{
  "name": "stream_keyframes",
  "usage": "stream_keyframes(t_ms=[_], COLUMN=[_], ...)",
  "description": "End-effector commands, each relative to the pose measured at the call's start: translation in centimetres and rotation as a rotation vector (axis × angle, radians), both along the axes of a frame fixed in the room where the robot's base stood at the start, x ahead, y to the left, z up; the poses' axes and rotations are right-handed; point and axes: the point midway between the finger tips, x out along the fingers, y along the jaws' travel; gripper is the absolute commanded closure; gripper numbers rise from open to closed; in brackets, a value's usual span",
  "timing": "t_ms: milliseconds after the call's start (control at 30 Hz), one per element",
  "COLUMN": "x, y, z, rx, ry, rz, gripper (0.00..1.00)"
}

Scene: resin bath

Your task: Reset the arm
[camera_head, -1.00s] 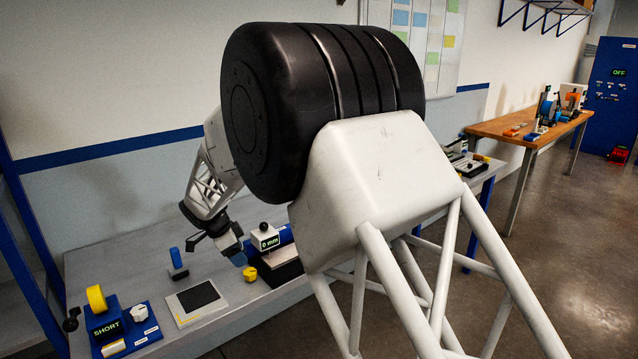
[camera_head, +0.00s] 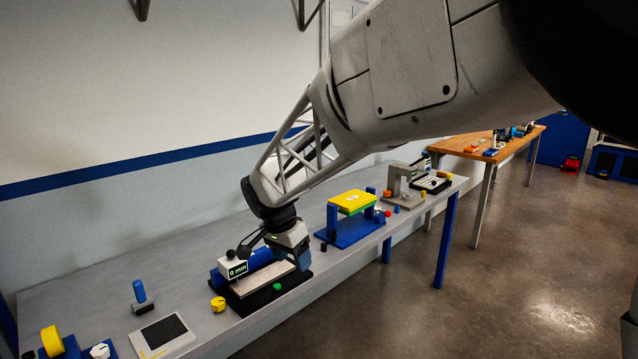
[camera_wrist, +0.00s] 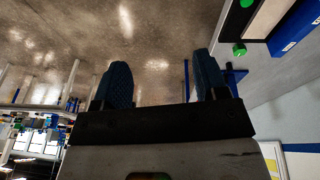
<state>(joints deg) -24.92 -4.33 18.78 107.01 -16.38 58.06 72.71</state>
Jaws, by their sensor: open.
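My gripper (camera_head: 300,260) hangs at the end of my arm, in front of or over the black-based device with the "0 mm" display (camera_head: 233,270) in the head view; the exact gap cannot be told. In the wrist view my gripper (camera_wrist: 162,76) shows two blue textured fingers standing apart with nothing between them. The grey floor shows beyond the fingers. My arm links cross the upper right of the head view and hide part of the room.
A green knob (camera_head: 277,287) and a yellow knob (camera_head: 218,304) are close by the device. A blue stand with a yellow top (camera_head: 352,201) is to the right. A dark-topped pad (camera_head: 163,334) and a blue-handled tool (camera_head: 140,293) lie left. Open floor lies right of the grey bench.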

Motion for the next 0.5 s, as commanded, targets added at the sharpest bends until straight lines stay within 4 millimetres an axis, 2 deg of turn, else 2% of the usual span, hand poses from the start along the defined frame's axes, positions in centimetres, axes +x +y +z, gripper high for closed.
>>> stream_keyframes(t_ms=[33,100,500], x=[-0.9,-2.3,-11.0], y=[-1.6,-3.5,-13.0], z=[0.8,1.5,4.4], rx=[0.007,0.015,0.054], ry=[0.001,0.009,0.027], rz=[0.016,0.049,0.237], gripper=[0.33,0.33,0.33])
